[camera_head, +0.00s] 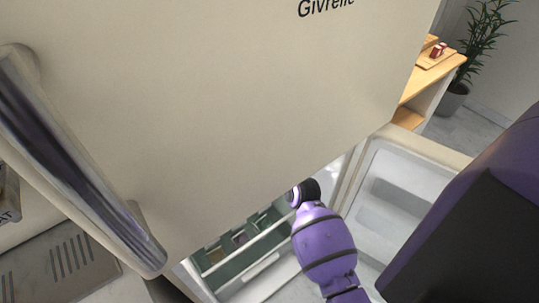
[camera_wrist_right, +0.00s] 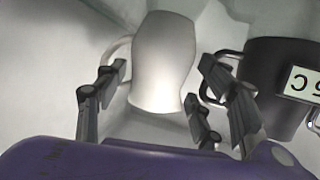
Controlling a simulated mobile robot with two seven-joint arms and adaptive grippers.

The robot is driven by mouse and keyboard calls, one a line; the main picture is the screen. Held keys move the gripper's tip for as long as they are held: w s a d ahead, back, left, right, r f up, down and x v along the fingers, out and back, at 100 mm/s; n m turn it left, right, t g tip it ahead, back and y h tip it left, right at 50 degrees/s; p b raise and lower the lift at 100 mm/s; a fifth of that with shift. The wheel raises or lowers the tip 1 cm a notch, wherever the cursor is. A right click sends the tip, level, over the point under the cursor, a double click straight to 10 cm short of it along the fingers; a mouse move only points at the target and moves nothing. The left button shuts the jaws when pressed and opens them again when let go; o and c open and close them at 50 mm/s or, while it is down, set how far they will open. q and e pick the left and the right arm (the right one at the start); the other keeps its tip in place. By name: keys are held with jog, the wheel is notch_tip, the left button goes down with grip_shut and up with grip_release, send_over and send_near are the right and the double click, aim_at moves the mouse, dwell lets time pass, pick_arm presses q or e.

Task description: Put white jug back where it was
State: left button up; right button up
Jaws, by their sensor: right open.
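The white jug (camera_wrist_right: 163,60) is in the right wrist view, with its loop handle on the left. My right gripper (camera_wrist_right: 158,84) is open, with fingers on both sides of the jug. The left finger overlaps the jug's handle in the picture; whether any finger touches the jug I cannot tell. In the head view my right arm reaches into the open lower compartment of the fridge (camera_head: 235,105). Its gripper and the jug are hidden there behind the fridge's upper front. My left gripper is not in view.
A dark jug (camera_wrist_right: 272,75) with a white label stands close on the right in the wrist view, its handle near my right fingers. The fridge's open lower door (camera_head: 408,178) is at right. Green-grey bins (camera_head: 238,240) sit inside. A wooden shelf (camera_head: 432,78) stands beyond.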

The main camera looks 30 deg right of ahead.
jog(key=s+a+r+b, duration=0.1)
jog(key=s+b, duration=0.1)
jog(key=s, duration=1.2)
jog(key=s+a+f+g, duration=0.3)
jog(key=s+f, duration=0.6)
jog(key=s, duration=0.3)
jog(key=s+a+f+n+g+y, duration=0.1)
jog(key=s+a+f, duration=0.3)
jog(key=s+f, duration=0.6)
jog(key=shift+s+f+g, duration=0.2)
jog(key=shift+s+g, duration=0.7)
jog(key=shift+s, duration=0.2)
